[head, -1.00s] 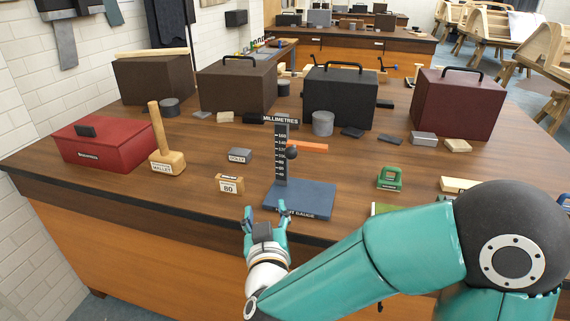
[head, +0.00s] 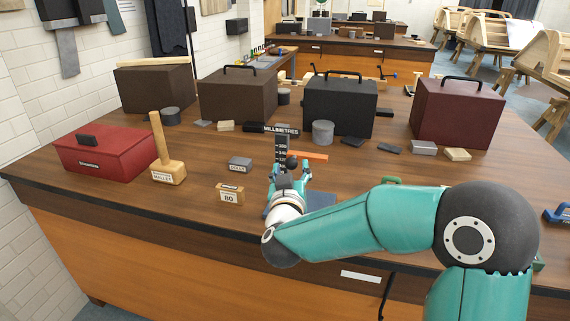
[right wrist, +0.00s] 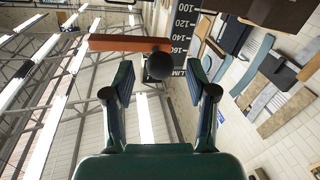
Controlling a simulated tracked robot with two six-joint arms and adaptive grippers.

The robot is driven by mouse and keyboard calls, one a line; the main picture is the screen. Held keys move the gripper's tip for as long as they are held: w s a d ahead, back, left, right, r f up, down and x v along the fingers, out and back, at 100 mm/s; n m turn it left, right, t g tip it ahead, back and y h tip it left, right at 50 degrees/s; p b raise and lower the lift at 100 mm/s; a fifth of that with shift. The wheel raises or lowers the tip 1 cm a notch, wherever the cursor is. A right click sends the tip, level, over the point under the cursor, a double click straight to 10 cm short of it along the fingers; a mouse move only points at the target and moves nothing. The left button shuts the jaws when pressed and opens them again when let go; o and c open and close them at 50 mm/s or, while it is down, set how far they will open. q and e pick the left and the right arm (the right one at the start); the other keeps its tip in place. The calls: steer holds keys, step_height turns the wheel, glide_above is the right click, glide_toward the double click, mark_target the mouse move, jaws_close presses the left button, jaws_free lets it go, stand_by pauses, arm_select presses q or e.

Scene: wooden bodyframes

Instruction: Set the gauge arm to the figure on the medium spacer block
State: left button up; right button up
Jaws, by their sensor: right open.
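The height gauge has an upright black scale (head: 281,150) headed MILLIMETRES and a blue base (head: 320,199), partly hidden by my right arm. Its orange gauge arm (head: 312,155) sticks out to the right, with a black round knob (head: 292,162). In the right wrist view, the orange arm (right wrist: 128,43) and knob (right wrist: 159,66) lie just ahead of the fingers. My right gripper (head: 289,175) is open, its fingertips either side of the knob's line, apart from it. A wooden spacer block (head: 230,196) reading 80 stands left of the gauge; its smaller lettering is unreadable.
A wooden mallet (head: 166,160) and red box (head: 103,153) stand at left. A grey labelled block (head: 239,164) sits behind the 80 block. Dark cases (head: 340,104) and a grey cylinder (head: 323,133) line the back. My right arm crosses the front right of the bench.

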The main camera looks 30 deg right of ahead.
steer(key=shift+x, duration=1.4)
steer(key=shift+c, duration=0.2)
jaws_close()
